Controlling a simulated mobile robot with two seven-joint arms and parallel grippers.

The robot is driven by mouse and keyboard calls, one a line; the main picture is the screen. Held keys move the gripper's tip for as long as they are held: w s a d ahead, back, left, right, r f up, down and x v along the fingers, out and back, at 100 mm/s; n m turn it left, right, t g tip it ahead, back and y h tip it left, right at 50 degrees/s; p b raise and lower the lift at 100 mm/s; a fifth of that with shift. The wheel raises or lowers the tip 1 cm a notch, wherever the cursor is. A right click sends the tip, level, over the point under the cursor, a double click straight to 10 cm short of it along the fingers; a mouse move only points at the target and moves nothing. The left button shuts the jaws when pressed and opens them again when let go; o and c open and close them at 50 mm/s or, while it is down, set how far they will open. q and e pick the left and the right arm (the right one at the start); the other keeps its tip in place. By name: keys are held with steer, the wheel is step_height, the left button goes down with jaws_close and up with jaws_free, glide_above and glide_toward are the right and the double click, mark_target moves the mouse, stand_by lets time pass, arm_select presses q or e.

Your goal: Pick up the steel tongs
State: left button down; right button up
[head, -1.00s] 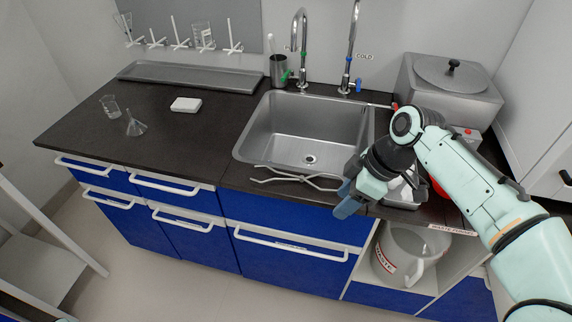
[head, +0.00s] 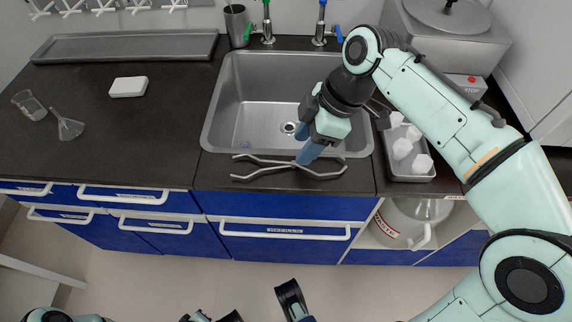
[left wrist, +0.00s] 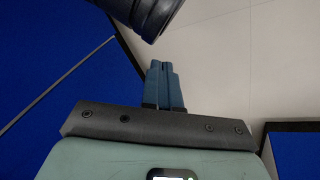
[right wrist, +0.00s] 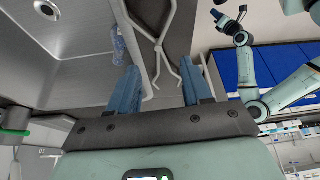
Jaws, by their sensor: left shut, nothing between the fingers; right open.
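The steel tongs (head: 262,160) lie flat on the dark counter strip in front of the sink, their two thin grey arms crossing in the middle. My right gripper (head: 300,133) is open above the sink's front edge, with one blue finger over the tongs near their crossing and covering part of them. In the right wrist view the tongs (right wrist: 160,45) show between and beyond the spread fingers (right wrist: 160,64), with nothing held. My left gripper (left wrist: 164,72) is shut and empty, low in front of the blue cabinets, away from the tongs.
The steel sink (head: 240,100) is just behind the tongs. A funnel (head: 68,127), a beaker (head: 28,104) and a white block (head: 128,87) are at the left. The counter between is clear.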

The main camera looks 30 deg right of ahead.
mark_target(291, 162)
steer(key=shift+w+a+f, duration=0.1)
steer(key=shift+a+f, duration=0.05)
steer(key=shift+f, duration=0.3)
steer(key=shift+a+f+b, duration=0.1)
steer(key=shift+f+b, duration=0.2)
steer(key=shift+f, duration=0.05)
steer(key=b+x, duration=0.2)
steer(key=x, duration=0.2)
steer(key=shift+w+f, duration=0.1)
steer(key=shift+w, duration=0.05)
arm_select(q)
steer(key=shift+g, duration=0.6)
steer(key=s+f, duration=0.1)
steer(key=f, duration=0.1)
steer(key=s+a+f, duration=0.1)
steer(key=s+f, duration=0.1)
steer(key=shift+s+f, duration=0.1)
steer(key=shift+f, duration=0.05)
arm_select(e)
jaws_close()
